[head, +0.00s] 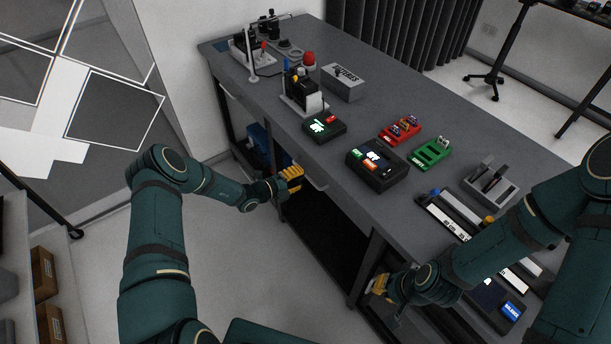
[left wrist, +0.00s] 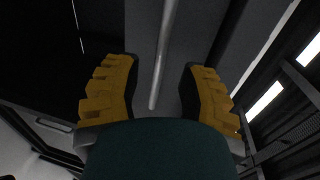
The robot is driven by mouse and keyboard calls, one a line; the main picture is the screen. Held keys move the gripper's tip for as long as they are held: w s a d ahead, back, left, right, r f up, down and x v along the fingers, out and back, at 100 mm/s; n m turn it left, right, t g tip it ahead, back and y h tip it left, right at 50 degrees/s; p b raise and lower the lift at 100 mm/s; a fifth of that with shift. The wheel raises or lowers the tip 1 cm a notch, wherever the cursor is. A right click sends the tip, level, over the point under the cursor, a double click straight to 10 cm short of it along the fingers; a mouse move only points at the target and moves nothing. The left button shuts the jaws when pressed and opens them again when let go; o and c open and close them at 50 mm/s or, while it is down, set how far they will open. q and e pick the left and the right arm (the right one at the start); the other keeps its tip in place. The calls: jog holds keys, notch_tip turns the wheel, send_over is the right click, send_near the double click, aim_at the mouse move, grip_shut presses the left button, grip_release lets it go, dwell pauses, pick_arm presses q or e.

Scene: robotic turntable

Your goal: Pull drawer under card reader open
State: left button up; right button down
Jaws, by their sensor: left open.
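The table (head: 240,78) has a drawer handle (head: 316,184) on its front edge, below a black device with a lit screen and coloured buttons (head: 376,168) that looks like the card reader. The drawer looks shut. My left gripper (head: 291,177) is at the front edge, close to this handle. In the left wrist view the pale handle bar (left wrist: 163,60) runs between the open yellow fingers of the left gripper (left wrist: 158,92), with gaps on both sides. My right gripper (head: 379,285) is low by the table's front at the right; its fingers are too small to judge.
A smaller black device with a green screen (head: 323,127), red (head: 400,130) and green (head: 432,153) card holders, and a grey box (head: 343,82) stand on the tabletop. The floor before the table is clear.

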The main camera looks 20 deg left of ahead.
aim_at(305, 175)
pick_arm(q)
jog(key=shift+x, duration=1.75)
grip_shut()
